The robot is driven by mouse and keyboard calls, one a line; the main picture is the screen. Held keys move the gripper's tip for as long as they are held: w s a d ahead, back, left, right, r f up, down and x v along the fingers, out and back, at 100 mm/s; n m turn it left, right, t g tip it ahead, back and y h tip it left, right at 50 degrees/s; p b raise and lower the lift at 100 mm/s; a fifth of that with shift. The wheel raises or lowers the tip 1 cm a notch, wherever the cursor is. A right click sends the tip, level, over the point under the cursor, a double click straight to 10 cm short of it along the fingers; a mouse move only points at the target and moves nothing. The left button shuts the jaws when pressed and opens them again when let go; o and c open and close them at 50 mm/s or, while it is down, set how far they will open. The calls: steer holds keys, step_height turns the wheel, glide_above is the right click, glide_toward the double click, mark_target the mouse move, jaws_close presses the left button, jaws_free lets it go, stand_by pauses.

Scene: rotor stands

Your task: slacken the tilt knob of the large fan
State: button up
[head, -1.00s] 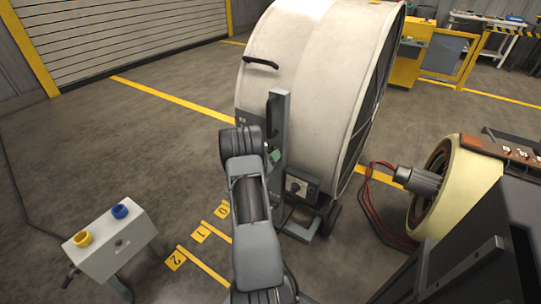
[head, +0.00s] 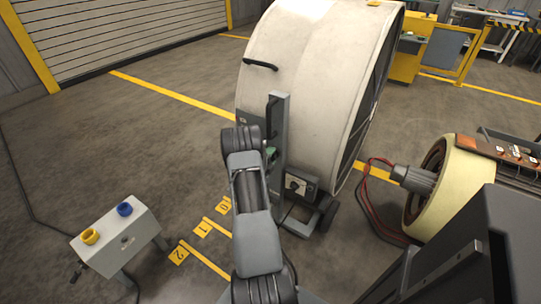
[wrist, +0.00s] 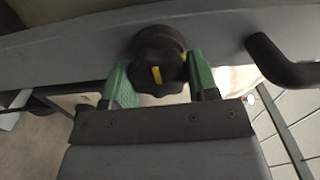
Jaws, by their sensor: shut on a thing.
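The large fan (head: 310,75) has a pale drum and stands on a wheeled frame with a grey upright bracket (head: 281,125) on its near side. In the wrist view the tilt knob (wrist: 158,66) is dark and lobed, with a yellow mark standing nearly upright on its face. It sits on the grey bracket (wrist: 75,45). My gripper (wrist: 161,80) has one green finger on each side of the knob and is shut on it. In the head view my arm hides the knob, and only a bit of green finger on my gripper (head: 270,153) shows by the bracket.
A black handle (wrist: 282,62) sticks out right of the knob. A control box (head: 297,186) is low on the fan frame. A cream drum-shaped machine (head: 455,185) and red cables are right. Floor at left is open.

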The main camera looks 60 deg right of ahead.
steer(key=shift+n+p, duration=0.65)
steer(key=shift+n, duration=1.55)
steer(key=o, duration=0.9)
steer(key=shift+o, duration=0.2)
steer(key=a+p, duration=0.1)
steer(key=a, duration=1.3)
steer(key=shift+w, duration=0.1)
